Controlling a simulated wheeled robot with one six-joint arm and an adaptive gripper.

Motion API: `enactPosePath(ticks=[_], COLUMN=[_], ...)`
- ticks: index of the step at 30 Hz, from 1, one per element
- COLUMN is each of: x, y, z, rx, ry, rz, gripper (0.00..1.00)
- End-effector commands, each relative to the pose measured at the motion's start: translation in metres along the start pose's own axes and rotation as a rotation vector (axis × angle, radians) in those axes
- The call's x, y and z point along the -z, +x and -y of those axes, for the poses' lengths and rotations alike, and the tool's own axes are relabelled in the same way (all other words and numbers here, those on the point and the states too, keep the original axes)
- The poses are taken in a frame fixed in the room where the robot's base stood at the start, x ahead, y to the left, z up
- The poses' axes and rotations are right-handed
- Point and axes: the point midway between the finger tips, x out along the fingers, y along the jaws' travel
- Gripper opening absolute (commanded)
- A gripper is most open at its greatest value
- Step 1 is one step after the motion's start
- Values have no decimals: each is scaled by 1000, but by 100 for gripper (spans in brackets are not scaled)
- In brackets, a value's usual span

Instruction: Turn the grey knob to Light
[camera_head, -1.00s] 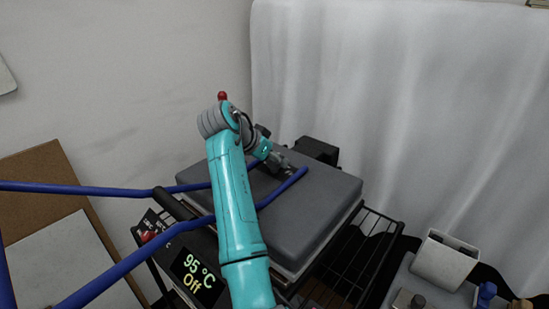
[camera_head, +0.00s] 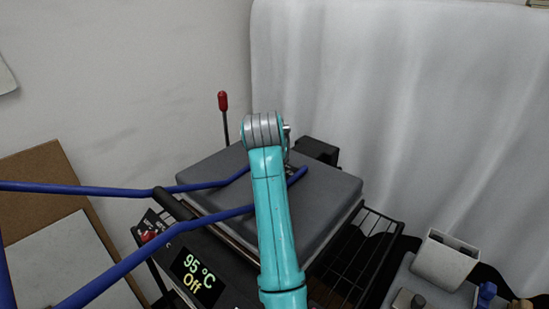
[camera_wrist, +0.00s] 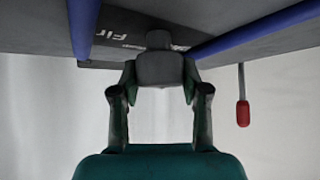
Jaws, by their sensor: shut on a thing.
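The grey knob (camera_wrist: 160,66) shows in the wrist view, on the dark surface beside a partly hidden white label that begins "Fir". My gripper (camera_wrist: 160,82) has one finger on each side of the knob and is shut on it. In the head view my teal arm covers the knob and most of the gripper. The word Light cannot be read in either view, so I cannot tell the knob's setting from a label.
The grey press (camera_head: 318,205) has blue bars (camera_head: 120,192) reaching left and a red-tipped lever (camera_head: 223,101) behind. A display (camera_head: 194,278) reads 95 °C and Off.

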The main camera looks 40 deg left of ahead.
Motion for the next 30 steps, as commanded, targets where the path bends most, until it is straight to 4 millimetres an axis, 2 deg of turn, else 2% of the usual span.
enactPosePath(ticks=[12, 29, 30], x=[0, -1, -1], y=[0, 0, 0], z=[0, 1, 1], rx=[145, 169, 169], ry=[-144, -168, -168], rz=[1, 3, 3], gripper=[10, 10, 48])
